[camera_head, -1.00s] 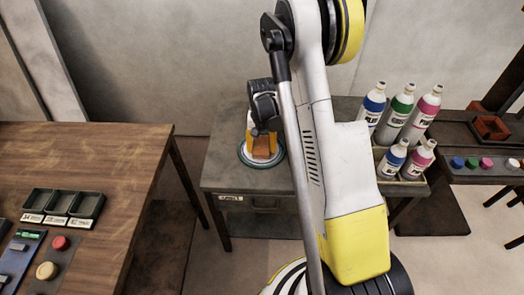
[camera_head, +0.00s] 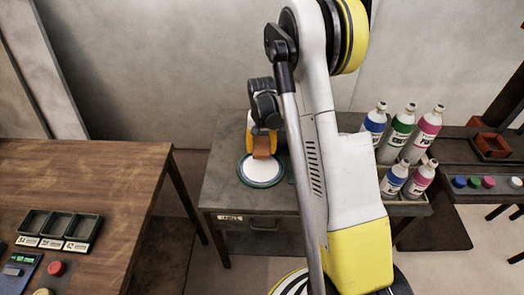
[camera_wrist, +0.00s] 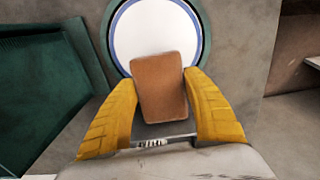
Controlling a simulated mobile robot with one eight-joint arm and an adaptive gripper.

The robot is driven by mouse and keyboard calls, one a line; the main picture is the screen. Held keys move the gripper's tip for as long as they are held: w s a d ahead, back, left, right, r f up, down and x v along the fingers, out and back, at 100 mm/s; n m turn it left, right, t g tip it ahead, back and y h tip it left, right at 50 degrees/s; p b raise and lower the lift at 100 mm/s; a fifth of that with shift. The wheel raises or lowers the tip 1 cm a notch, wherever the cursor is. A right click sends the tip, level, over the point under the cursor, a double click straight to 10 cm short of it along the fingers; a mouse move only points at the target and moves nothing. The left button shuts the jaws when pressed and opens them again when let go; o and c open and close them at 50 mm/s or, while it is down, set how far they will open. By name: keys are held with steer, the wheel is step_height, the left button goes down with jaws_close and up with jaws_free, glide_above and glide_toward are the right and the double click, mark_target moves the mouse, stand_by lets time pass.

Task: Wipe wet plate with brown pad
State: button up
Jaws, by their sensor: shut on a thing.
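The brown pad (camera_wrist: 160,86) is held between the two yellow fingers of my gripper (camera_wrist: 162,95) in the wrist view. The pad also shows in the head view (camera_head: 262,147). The plate (camera_head: 261,171) is white with a dark green-blue rim and lies on the grey table. In the wrist view the plate (camera_wrist: 150,32) is beyond and partly behind the pad. My gripper (camera_head: 262,140) is at the plate's far edge in the head view, with the pad over that edge. I cannot tell whether the pad touches the plate. No water on the plate can be made out.
The grey table (camera_head: 222,190) has a drawer with a label. Several capped bottles (camera_head: 403,135) stand in a tray at its right. A brown wooden table (camera_head: 90,180) with small dark trays (camera_head: 62,225) is at the left. A dark green container (camera_wrist: 50,80) lies beside the plate.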

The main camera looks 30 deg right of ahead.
steer(key=shift+r+p, duration=1)
steer(key=shift+r, duration=1.05)
steer(key=shift+s, duration=0.2)
